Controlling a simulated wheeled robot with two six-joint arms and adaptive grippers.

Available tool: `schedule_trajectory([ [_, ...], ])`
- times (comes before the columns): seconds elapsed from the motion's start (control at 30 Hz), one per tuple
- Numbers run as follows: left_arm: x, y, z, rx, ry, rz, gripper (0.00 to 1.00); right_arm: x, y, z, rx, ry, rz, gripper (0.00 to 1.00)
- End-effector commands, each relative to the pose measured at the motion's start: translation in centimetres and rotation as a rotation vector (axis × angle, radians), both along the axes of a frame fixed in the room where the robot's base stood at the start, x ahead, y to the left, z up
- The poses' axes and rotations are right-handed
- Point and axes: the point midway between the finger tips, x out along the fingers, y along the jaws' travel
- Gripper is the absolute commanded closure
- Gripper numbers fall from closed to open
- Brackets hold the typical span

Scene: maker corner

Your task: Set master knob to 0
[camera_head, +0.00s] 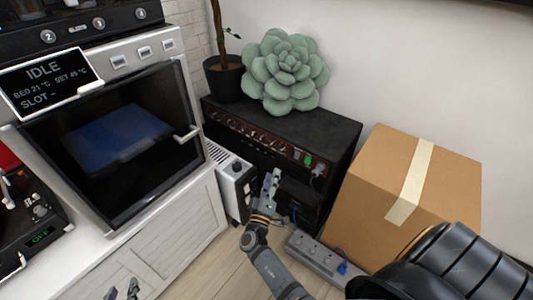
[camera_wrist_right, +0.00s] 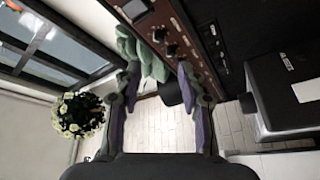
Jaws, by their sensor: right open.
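A black amplifier (camera_head: 330,130) stands against the wall. A brown panel with a row of small knobs (camera_head: 245,128) runs along its front top edge. The panel and several dark knobs (camera_wrist_right: 171,48) also show in the right wrist view. I cannot read which knob is the master. My right gripper (camera_head: 271,180) is in front of the amplifier, below the right part of the panel. In its wrist view the right gripper (camera_wrist_right: 158,72) is open, fingers apart with nothing between them. My left gripper (camera_head: 121,291) shows only its fingertips at the bottom edge, apart and empty.
A power strip (camera_head: 318,258) lies on the floor. A white printer cabinet (camera_head: 150,225) is at left.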

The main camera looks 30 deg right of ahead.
Motion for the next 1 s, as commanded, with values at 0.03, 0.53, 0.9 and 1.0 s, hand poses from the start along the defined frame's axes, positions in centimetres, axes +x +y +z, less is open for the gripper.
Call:
schedule_trajectory([
  [0.03, 0.0, 0.0, 0.1, 0.000, -0.002, 0.000, 0.60, 0.2, -0.2, 0.1, -0.001, -0.001, -0.001, 0.60],
  [0.53, 1.1, 0.1, 1.5, 0.004, -0.071, 0.004, 0.60, 6.2, -6.5, 2.1, -0.002, -0.001, -0.003, 0.60],
  [0.9, 1.5, 0.2, 2.1, 0.004, -0.097, 0.005, 0.60, 7.1, -7.4, 2.3, 0.001, 0.001, -0.003, 0.60],
  [1.0, 1.5, 0.2, 2.1, 0.004, -0.097, 0.005, 0.60, 7.1, -7.4, 2.3, 0.001, 0.001, -0.003, 0.66],
])
